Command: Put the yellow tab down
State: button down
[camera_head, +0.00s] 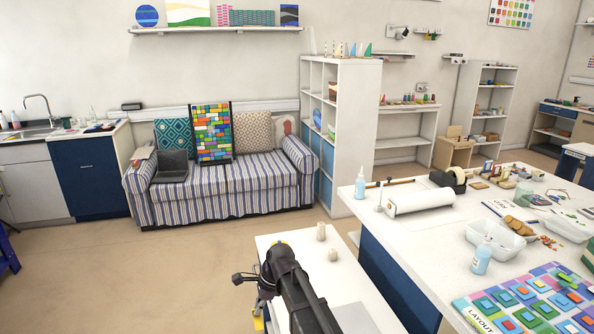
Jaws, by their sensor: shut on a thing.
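My arm comes in from the bottom, over a white table (350,286) at the bottom middle. My gripper (259,312) hangs at the table's left edge, partly hidden behind my own wrist. It is shut on a small yellow piece, seemingly the yellow tab (258,323), which shows just below the fingers. The tab is small and partly hidden. I cannot tell whether it touches a surface.
Two small beige pieces (321,231) stand on the white table beyond my wrist. A large worktable (430,235) with bottles, a roll and a colourful layout sheet (530,305) is on the right. A striped sofa (225,187) stands behind. The floor (110,275) at left is clear.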

jog(key=shift+r+p, duration=2.65)
jog(key=shift+r, duration=0.55)
notch_tip(320, 180, up, 17)
jog(key=p, duration=1.7)
jog(key=shift+s+f, duration=0.1)
jog(key=shift+s, duration=0.05)
